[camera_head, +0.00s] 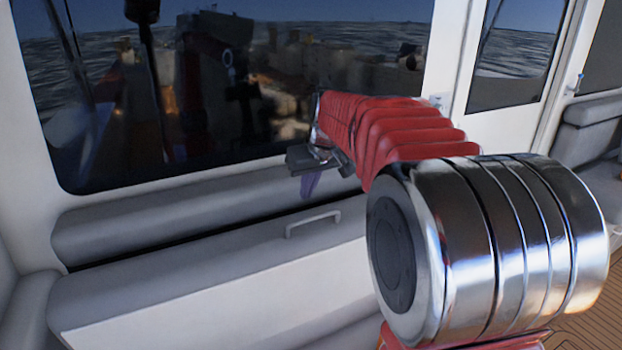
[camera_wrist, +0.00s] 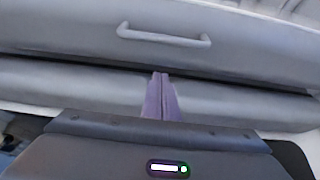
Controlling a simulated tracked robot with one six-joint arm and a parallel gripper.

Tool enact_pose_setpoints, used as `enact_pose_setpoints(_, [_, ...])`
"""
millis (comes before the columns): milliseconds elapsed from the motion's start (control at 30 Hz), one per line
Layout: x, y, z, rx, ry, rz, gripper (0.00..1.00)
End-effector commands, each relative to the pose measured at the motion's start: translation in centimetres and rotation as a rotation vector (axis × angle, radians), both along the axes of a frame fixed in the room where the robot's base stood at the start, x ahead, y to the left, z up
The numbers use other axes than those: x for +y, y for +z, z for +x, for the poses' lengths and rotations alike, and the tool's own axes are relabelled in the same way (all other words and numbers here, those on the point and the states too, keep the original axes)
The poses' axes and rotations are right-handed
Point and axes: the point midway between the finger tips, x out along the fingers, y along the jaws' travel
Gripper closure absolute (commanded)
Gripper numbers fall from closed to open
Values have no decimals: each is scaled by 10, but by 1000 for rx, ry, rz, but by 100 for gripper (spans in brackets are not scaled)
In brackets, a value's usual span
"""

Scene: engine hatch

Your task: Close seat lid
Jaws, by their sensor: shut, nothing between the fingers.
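The seat lid (camera_head: 170,270) is a long grey padded panel along the wall, with a light grey bar handle (camera_head: 312,222) on its upper face. In the wrist view the lid (camera_wrist: 70,35) fills the top, with the handle (camera_wrist: 163,37) near its middle. A dark gap separates the lid from the grey backrest (camera_head: 150,215). I cannot tell exactly how far the lid is tilted. My gripper (camera_head: 311,184) has purple fingers, shut and empty, in front of the backrest and above the handle. In the wrist view the fingertips (camera_wrist: 160,76) overlap the dark gap, apart from the handle.
A large dark window (camera_head: 270,90) is above the backrest in a white wall. A white door (camera_head: 515,60) and another grey seat (camera_head: 590,125) are at right. Wooden floor (camera_head: 597,310) shows at lower right. The space in front of the lid's left part looks clear.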

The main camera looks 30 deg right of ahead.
Motion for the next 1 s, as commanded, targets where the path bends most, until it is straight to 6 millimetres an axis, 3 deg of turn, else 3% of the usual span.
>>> enact_pose_setpoints(400, [1,-26,-28,-1,1,0,100])
enact_pose_setpoints(1000, [1,-29,-31,-1,2,0,100])
